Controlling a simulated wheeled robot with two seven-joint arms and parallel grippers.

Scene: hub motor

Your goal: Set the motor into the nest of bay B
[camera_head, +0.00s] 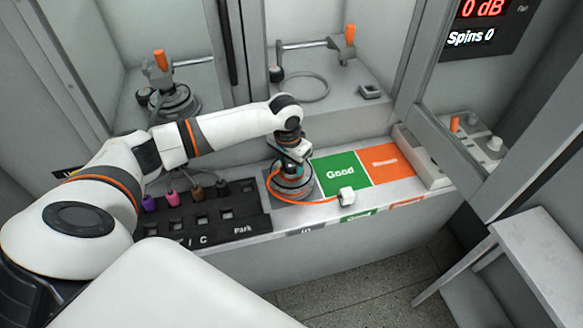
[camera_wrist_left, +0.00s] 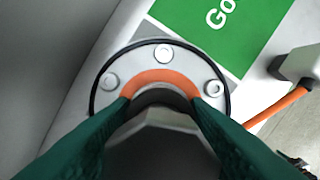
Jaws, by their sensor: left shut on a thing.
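The motor (camera_head: 293,188) is a round grey disc with an orange cable. It is on or just above the grey square at the left of the green Good area. My left gripper (camera_head: 291,155) points down on it from above. In the left wrist view, the green fingers are shut on the hub of the motor (camera_wrist_left: 108,82), around its orange ring. The cable ends in a white plug (camera_head: 347,196) on the bench. An open ring nest (camera_head: 302,88) is empty in the middle bay at the back. The bay letters are not readable. My right gripper is out of view.
The left back bay holds another motor-like disc (camera_head: 175,104) under an orange-handled clamp. The middle bay has a raised orange handle (camera_head: 350,36). Frame posts divide the bays. A black connector rack (camera_head: 205,215) lies left of the motor.

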